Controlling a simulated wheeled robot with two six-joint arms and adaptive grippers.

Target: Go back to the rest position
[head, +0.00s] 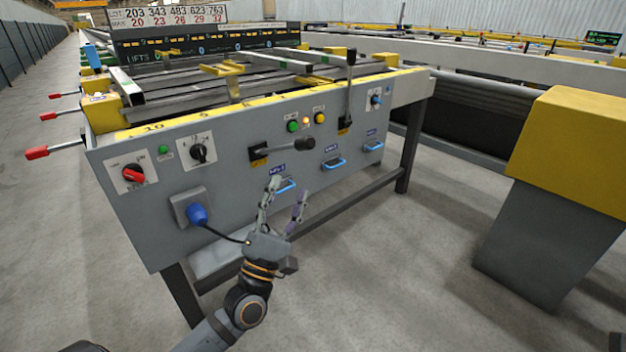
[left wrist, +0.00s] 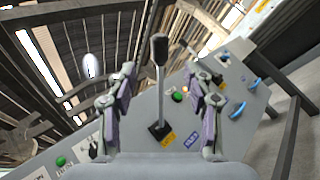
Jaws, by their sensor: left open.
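My left gripper (head: 288,188) is open in front of the grey panel of the runout table (head: 235,215), below the near black-knobbed lever (head: 290,145). The lever sticks out from the panel. In the left wrist view the open fingers (left wrist: 160,75) frame that lever (left wrist: 160,85) with clear gaps on both sides. The fingers hold nothing. My right gripper does not show.
A second black-knobbed lever (head: 349,85) stands upright farther right. A blue plug (head: 197,214) with a cable and blue handles (head: 334,164) jut from the panel. Red-tipped handles (head: 38,152) stick out left. A yellow-topped grey block (head: 560,190) stands right; open floor lies between.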

